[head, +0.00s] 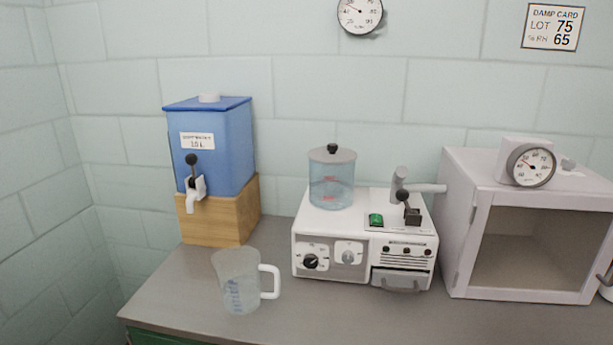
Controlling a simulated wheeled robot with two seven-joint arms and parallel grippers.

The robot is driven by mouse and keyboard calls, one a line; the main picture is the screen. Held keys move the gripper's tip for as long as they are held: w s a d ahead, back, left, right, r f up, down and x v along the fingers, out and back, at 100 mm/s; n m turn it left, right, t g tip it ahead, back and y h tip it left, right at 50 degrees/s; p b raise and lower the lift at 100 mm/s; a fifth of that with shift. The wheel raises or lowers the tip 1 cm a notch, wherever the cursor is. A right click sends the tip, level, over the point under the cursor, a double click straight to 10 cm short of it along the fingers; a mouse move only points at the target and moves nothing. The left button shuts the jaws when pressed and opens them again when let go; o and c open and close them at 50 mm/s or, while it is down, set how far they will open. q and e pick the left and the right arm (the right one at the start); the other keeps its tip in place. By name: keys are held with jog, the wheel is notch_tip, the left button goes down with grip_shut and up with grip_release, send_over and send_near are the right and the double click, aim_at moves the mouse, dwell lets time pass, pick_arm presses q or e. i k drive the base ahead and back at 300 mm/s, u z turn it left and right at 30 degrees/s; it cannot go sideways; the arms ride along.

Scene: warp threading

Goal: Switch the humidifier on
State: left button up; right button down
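The humidifier (330,225) is a white box in the middle of the counter. A clear tank (331,180) with a grey lid and black knob sits on its top left. A green switch (376,220) is on its top, beside a black lever (411,213) and a grey nozzle (400,184) pointing right. Its front has a black dial (311,262), a grey dial (348,257), a row of small indicators and a grey drawer handle (400,284). I cannot tell whether the switch is on. Neither of my grippers is in view.
A blue water container (222,150) with a tap stands on a wooden block (235,220) at left. A clear jug (236,280) stands in front of it. A white chamber (478,250) with a gauge (531,165) is at right. The counter front (340,315) is clear.

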aim_at(377, 220)
jog(key=k, duration=1.2)
jog(key=u, duration=0.85)
jog(key=i, duration=1.35)
jog(key=z, duration=0.9)
jog(key=i, duration=0.5)
jog(key=k, duration=0.15)
jog(key=z, duration=0.1)
